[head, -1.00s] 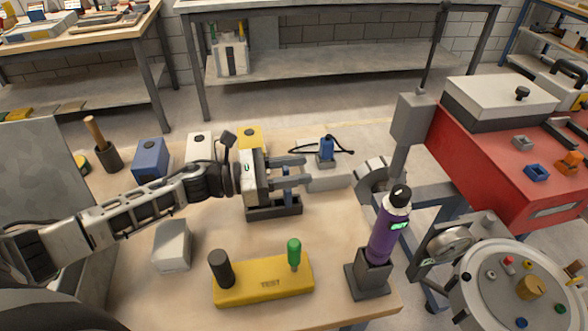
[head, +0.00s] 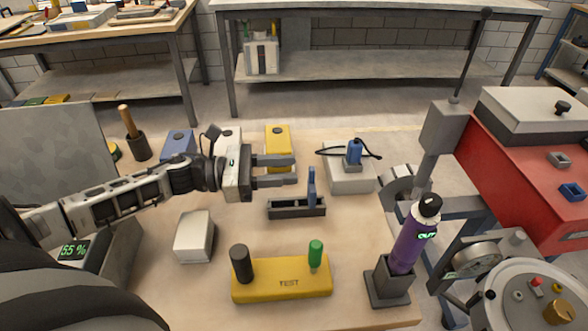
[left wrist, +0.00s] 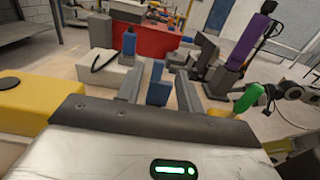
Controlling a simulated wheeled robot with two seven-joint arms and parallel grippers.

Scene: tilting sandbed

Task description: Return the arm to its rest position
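My left gripper (head: 292,171) is over the wooden table in the head view, with its two grey fingers apart and nothing between them. The fingers also show in the left wrist view (left wrist: 158,85), spread apart. Just right of and below the fingertips, a blue upright piece (head: 311,186) stands in a dark grey holder (head: 296,208). The blue piece also shows beyond the fingers in the left wrist view (left wrist: 158,92). My left arm comes in from the left edge. My right gripper is not in view.
A yellow TEST block (head: 282,284) with black and green pegs is in front. A purple bottle (head: 412,240) stands tilted in a dark holder (head: 388,288). A white box (head: 194,238) lies at left. A red cabinet (head: 520,190) is at right. Bare table (head: 350,225) lies around the holder.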

